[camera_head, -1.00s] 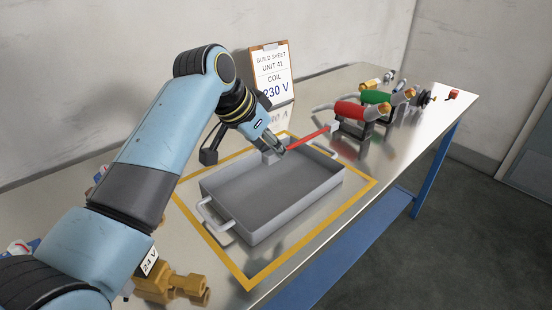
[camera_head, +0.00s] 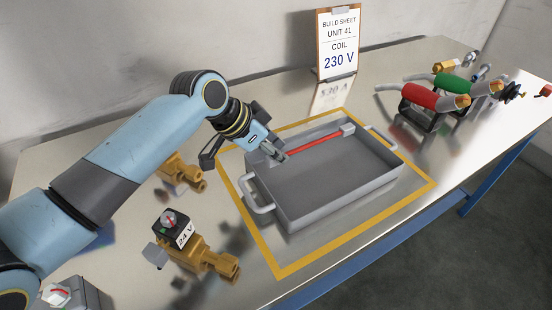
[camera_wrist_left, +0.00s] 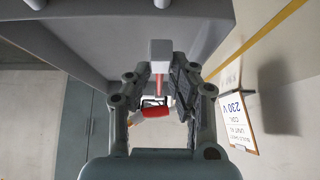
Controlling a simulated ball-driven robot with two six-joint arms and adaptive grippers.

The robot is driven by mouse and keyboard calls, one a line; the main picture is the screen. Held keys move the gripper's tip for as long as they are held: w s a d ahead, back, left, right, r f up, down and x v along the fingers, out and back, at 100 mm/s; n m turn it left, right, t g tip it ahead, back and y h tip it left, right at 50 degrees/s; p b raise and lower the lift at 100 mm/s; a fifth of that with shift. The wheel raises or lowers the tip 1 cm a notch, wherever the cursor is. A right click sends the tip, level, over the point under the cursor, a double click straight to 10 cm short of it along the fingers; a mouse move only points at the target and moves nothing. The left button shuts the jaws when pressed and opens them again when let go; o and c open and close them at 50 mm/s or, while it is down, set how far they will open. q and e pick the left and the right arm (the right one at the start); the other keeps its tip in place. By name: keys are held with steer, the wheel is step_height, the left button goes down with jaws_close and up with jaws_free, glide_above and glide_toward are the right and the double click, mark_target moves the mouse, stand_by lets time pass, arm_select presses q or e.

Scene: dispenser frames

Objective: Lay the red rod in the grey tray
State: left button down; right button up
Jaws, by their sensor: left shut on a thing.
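The red rod (camera_head: 315,143) has a pale grey block at its far end (camera_head: 348,129). It shows nearly end-on in the wrist view (camera_wrist_left: 157,82), between my fingers. My left gripper (camera_head: 278,155) is shut on the rod near its left end, which the fingers partly hide. The grey tray (camera_head: 330,190) sits inside a yellow outline on the bench, with a handle at each end. The rod appears over the tray's back part, roughly along its back wall. I cannot tell whether it touches the tray. My right gripper is not in view.
A build sheet (camera_head: 339,45) reading "COIL 230 V" stands behind the tray. A brass valve with a 24 V coil (camera_head: 190,240) is at front left, another brass part (camera_head: 182,175) behind it. Red (camera_head: 430,98) and green (camera_head: 465,85) handled tools stand at back right.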

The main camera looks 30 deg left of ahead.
arm_select(q)
step_height(320, 180, down, 3)
steer(key=shift+r, duration=0.1)
steer(key=shift+f, duration=0.45)
steer(key=c, duration=1.2)
jaws_free()
steer(key=shift+o, duration=0.2)
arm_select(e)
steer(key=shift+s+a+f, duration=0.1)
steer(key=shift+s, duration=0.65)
